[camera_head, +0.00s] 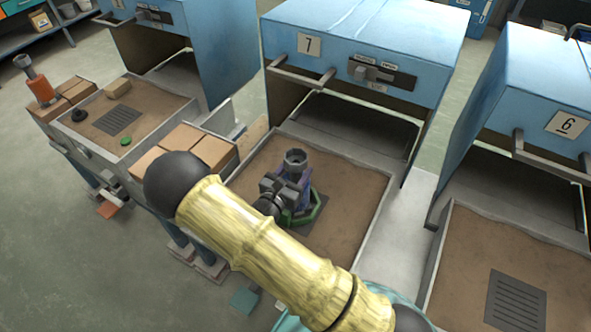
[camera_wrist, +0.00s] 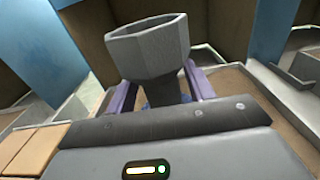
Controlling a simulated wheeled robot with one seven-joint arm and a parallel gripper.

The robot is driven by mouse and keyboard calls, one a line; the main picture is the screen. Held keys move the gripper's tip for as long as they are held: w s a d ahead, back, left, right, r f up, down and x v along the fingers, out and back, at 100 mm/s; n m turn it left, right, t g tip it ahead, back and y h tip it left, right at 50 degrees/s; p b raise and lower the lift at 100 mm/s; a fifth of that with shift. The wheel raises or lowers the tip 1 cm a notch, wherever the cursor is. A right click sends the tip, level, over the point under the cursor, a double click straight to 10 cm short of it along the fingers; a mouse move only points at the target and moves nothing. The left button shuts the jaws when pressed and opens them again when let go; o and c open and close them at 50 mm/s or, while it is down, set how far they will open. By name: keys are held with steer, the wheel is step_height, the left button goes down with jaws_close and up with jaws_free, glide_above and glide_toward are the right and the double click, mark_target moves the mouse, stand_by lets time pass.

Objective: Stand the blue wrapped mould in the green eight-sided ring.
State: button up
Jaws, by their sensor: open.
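The blue wrapped mould (camera_head: 303,181) stands upright on the sand bed under oven 7, with a grey flared cup on top. The cup also shows large in the wrist view (camera_wrist: 150,52). The green eight-sided ring (camera_head: 316,212) lies around the mould's foot, its right and front sides visible. The mould looks to be inside it, but my gripper hides the left side and the base contact. My gripper (camera_head: 285,190) is open, low beside the mould. In the wrist view its purple fingers (camera_wrist: 160,92) lie on either side of the mould, below the cup.
Oven 7 (camera_head: 365,50) stands open behind the bed. Tan bricks (camera_head: 183,137) sit left of it. Another bed further left holds a dark ring (camera_head: 79,115) and a small green piece (camera_head: 125,141). An orange mould (camera_head: 41,90) stands at the far left. Oven 6 (camera_head: 545,90) is at right.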

steer(key=shift+r, duration=0.5)
steer(key=b+v, duration=0.1)
steer(key=v, duration=1.1)
steer(key=shift+f+b, duration=0.2)
steer(key=shift+b, duration=0.1)
steer(key=shift+s+a, duration=0.1)
steer(key=shift+s, duration=0.05)
steer(key=s+d+r+m+g, duration=0.1)
steer(key=s+d+m+g, duration=0.3)
steer(key=d+m+g, duration=0.4)
steer(key=s+d+m+g, duration=0.4)
steer(key=d+m+g, duration=0.3)
steer(key=d, duration=0.1)
step_height(320, 180, up, 8)
steer(key=d+m+t+y, duration=0.1)
steer(key=m+t+y, duration=0.1)
steer(key=m+y, duration=0.7)
steer(key=m, duration=0.5)
steer(key=shift+d+t+y, duration=0.25)
steer(key=shift+t+y, duration=0.05)
steer(key=shift+y, duration=0.1)
